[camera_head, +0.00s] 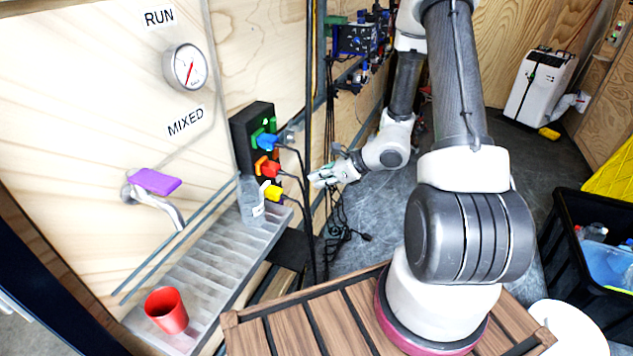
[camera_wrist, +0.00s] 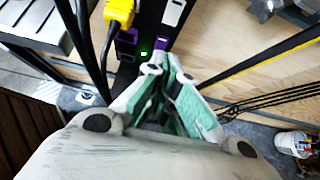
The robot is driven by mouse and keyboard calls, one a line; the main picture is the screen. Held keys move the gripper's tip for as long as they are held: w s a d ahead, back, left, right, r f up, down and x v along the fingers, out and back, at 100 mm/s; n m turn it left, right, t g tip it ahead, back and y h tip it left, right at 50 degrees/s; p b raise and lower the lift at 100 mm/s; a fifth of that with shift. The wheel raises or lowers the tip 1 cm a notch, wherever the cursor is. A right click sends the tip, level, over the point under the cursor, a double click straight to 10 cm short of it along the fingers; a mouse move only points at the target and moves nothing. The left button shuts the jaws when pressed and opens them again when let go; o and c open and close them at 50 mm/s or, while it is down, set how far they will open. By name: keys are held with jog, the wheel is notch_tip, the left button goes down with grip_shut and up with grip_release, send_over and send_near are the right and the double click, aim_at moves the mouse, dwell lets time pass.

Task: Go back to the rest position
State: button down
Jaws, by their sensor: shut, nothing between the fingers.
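My gripper (camera_head: 326,178) is in the middle of the head view, at the end of my bent arm, just right of the black socket panel (camera_head: 243,133). It points left, toward the panel. In the wrist view its pale green fingers (camera_wrist: 168,85) are shut and empty, in front of the panel's lower end, near a purple socket (camera_wrist: 129,36) and a small green light. The fingers hide part of the panel there. I cannot tell whether they touch it.
Blue, red and yellow plugs (camera_head: 271,191) with hanging black cables are close to my gripper. A clear bottle (camera_head: 251,201) and a red cup (camera_head: 167,310) stand on the metal drain shelf (camera_head: 205,262). A black crate (camera_head: 560,215) is at right. Grey floor is open behind my arm.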

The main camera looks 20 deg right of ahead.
dwell(0.3)
jog(key=s+r+n+g+y, duration=0.1)
jog(key=s+r+n+g, duration=0.3)
jog(key=s+n, duration=0.3)
jog(key=s+r+n+g, duration=0.3)
jog(key=s+n, duration=0.3)
jog(key=s, duration=0.3)
jog(key=s+d+r+n+t+h, duration=0.1)
jog(key=s+d+r+n+h, duration=0.1)
jog(key=r, duration=0.5)
jog(key=s+d+r+n+t+h, duration=0.1)
jog(key=s+d+r+n+h, duration=0.2)
jog(key=r+n, duration=0.4)
jog(key=s+d+r+n+t+h, duration=0.2)
jog(key=s+d+r+n+h, duration=0.1)
jog(key=r, duration=0.6)
jog(key=shift+s+n, duration=0.6)
jog(key=shift+n, duration=0.3)
